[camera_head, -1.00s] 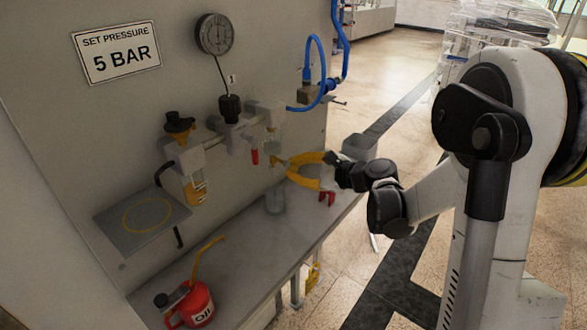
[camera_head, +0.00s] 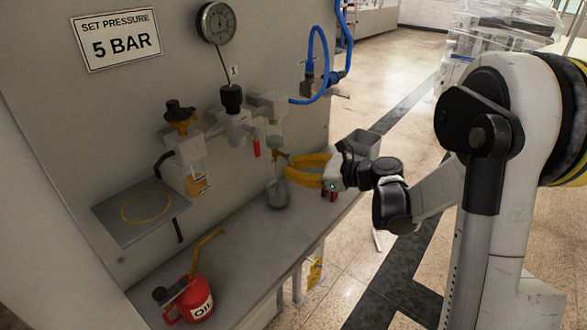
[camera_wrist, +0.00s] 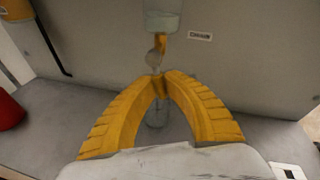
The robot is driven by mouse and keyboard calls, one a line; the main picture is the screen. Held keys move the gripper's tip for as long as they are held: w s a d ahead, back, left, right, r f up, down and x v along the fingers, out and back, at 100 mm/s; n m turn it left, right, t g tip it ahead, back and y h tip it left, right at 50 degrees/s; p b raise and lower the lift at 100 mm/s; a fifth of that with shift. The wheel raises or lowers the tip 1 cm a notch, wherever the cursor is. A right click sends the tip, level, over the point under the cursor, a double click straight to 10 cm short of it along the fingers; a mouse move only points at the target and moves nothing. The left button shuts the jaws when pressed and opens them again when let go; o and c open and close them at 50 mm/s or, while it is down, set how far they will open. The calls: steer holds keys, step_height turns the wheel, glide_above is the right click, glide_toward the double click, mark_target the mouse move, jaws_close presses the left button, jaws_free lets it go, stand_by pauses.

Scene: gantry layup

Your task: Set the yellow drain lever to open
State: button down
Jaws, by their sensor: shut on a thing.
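The yellow drain lever (camera_wrist: 163,42) hangs below a clear bowl (camera_wrist: 163,18) on the wall-mounted air unit. Its lower end, by a pale round knob (camera_wrist: 154,58), meets the tips of my gripper (camera_wrist: 157,75). My gripper's two yellow fingers are closed on the lever there, with the tips hiding its end. In the head view my gripper (camera_head: 288,166) reaches in from the right, just under the right-hand bowl (camera_head: 275,136). The lever is too small there to judge its angle. A clear jar (camera_head: 277,194) stands on the bench below; part of it shows between the fingers.
A red oil can (camera_head: 200,303) stands on the bench (camera_head: 245,250) at the front. A shelf plate (camera_head: 115,215) juts from the panel at left. The middle of the bench is clear.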

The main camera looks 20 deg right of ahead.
steer(key=shift+s+a+f+m, duration=0.1)
steer(key=shift+a+m, duration=0.05)
steer(key=shift+m, duration=0.25)
stand_by(0.3)
steer(key=c, duration=1.5)
jaws_free()
steer(key=shift+s, duration=0.1)
steer(key=shift+o, duration=0.2)
steer(key=v, duration=1.2)
